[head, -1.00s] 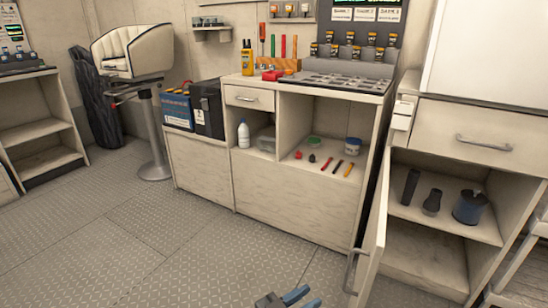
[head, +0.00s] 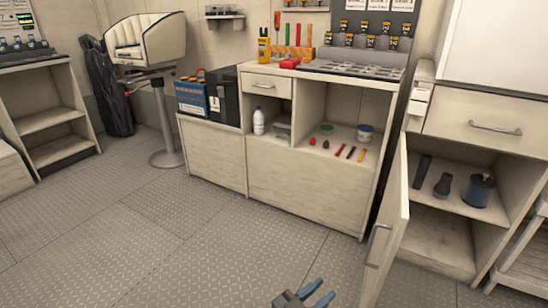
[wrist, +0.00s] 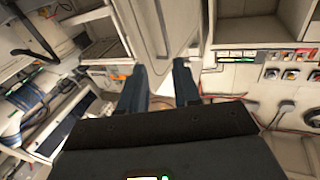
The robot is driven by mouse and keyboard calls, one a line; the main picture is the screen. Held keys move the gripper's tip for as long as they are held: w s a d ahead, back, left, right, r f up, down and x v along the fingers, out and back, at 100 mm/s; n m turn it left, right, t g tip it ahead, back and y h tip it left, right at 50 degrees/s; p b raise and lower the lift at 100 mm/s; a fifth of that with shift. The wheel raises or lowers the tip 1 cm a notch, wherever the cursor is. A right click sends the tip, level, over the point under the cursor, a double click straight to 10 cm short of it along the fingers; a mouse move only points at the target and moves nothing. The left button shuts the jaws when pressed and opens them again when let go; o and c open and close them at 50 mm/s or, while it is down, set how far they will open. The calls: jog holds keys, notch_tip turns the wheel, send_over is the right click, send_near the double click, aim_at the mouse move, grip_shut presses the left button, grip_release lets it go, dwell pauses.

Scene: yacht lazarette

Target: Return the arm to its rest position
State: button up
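My gripper (head: 318,296) shows at the bottom edge of the head view, low over the floor and apart from the furniture. In the wrist view its two dark fingers (wrist: 160,85) stand apart with nothing between them, so it is open and empty. Most of my arm is out of the head view.
An open cabinet door (head: 388,225) with a metal handle stands out to the right of my gripper. Its cabinet holds dark items and a blue-grey can (head: 478,190). A workbench (head: 305,187) stands ahead. The metal floor (head: 160,235) at left is clear. A seat (head: 145,40) stands behind.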

jog(key=s+d+n+t+y, duration=0.55)
jog(key=s+d+t, duration=0.25)
jog(key=s+d, duration=0.5)
jog(key=s+r+n+g+y, duration=0.1)
jog(key=s+r+n+y, duration=0.3)
jog(key=s, duration=0.7)
jog(key=s+r+n+y, duration=0.1)
jog(key=s+r+y, duration=0.45)
jog(key=s, duration=0.45)
jog(key=s+a+r+g, duration=0.2)
jog(key=s+r+g, duration=0.1)
jog(key=s+r, duration=0.55)
notch_tip(320, 180, up, 21)
jog(key=p, duration=2)
jog(key=shift+w+n+g, duration=0.3)
jog(key=shift+n, duration=0.05)
jog(key=shift+d+f, duration=0.1)
